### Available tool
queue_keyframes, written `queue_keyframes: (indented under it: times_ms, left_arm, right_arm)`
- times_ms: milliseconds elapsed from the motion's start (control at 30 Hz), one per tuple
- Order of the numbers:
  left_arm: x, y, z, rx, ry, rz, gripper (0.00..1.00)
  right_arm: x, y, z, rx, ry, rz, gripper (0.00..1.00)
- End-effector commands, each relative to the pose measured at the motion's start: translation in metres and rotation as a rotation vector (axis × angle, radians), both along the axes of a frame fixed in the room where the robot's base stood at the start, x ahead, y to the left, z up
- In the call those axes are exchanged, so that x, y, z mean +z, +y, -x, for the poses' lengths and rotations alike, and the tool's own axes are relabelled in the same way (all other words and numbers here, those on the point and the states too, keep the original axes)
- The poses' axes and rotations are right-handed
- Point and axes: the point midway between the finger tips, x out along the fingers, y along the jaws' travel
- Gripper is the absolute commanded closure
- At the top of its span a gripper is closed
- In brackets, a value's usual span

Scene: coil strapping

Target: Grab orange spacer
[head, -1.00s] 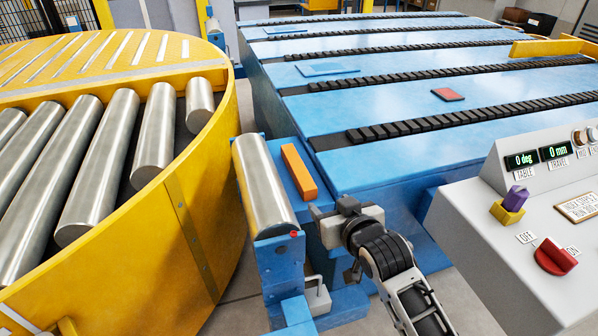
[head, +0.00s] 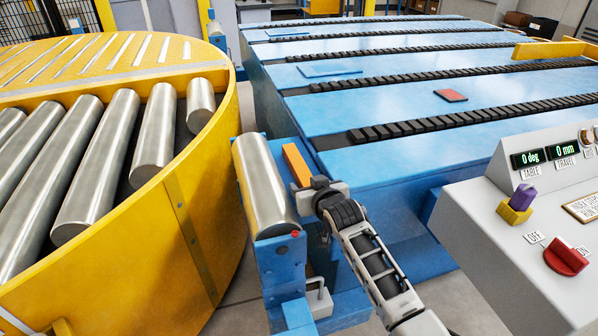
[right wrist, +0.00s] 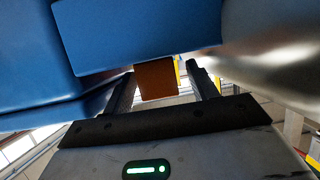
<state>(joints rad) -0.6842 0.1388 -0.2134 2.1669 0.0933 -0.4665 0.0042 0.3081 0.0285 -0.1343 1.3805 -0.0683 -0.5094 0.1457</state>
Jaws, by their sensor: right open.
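The orange spacer (head: 297,164) is a rectangular bar lying on the blue ledge between the steel roller and the blue conveyor bed. My right gripper (head: 312,190) is at the spacer's near end and hides that end in the head view. In the right wrist view the spacer's end (right wrist: 156,80) shows between the two dark fingers of my right gripper (right wrist: 160,82). The fingers are apart, with a visible gap beside the spacer on the right. My left gripper is not in view.
A steel roller (head: 264,185) stands close on the left, beside a yellow roller turntable (head: 150,245). The blue conveyor bed (head: 400,155) with black chains is on the right. A grey control panel (head: 500,225) with knobs stands at the right front.

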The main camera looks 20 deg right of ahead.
Motion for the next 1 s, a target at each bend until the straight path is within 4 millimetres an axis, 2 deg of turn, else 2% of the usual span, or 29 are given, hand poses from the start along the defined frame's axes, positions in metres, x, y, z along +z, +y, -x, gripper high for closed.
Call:
queue_keyframes:
  times_ms: [267, 400, 467, 833, 1000]
  left_arm:
    - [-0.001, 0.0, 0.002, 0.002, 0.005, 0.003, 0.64]
    - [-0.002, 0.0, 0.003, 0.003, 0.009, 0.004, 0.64]
    - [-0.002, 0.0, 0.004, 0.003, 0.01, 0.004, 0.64]
    - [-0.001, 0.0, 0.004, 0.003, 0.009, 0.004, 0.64]
    - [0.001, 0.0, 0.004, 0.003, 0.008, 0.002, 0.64]
  right_arm:
    - [-0.001, 0.001, -0.003, 0.001, -0.001, -0.001, 0.42]
    - [-0.001, 0.001, -0.003, 0.001, 0.0, -0.001, 0.81]
    - [-0.001, 0.001, -0.003, 0.001, 0.0, -0.001, 0.95]
    - [0.004, 0.0, -0.003, 0.001, -0.004, -0.002, 0.95]
    - [0.025, 0.0, -0.004, 0.001, -0.008, -0.002, 0.95]
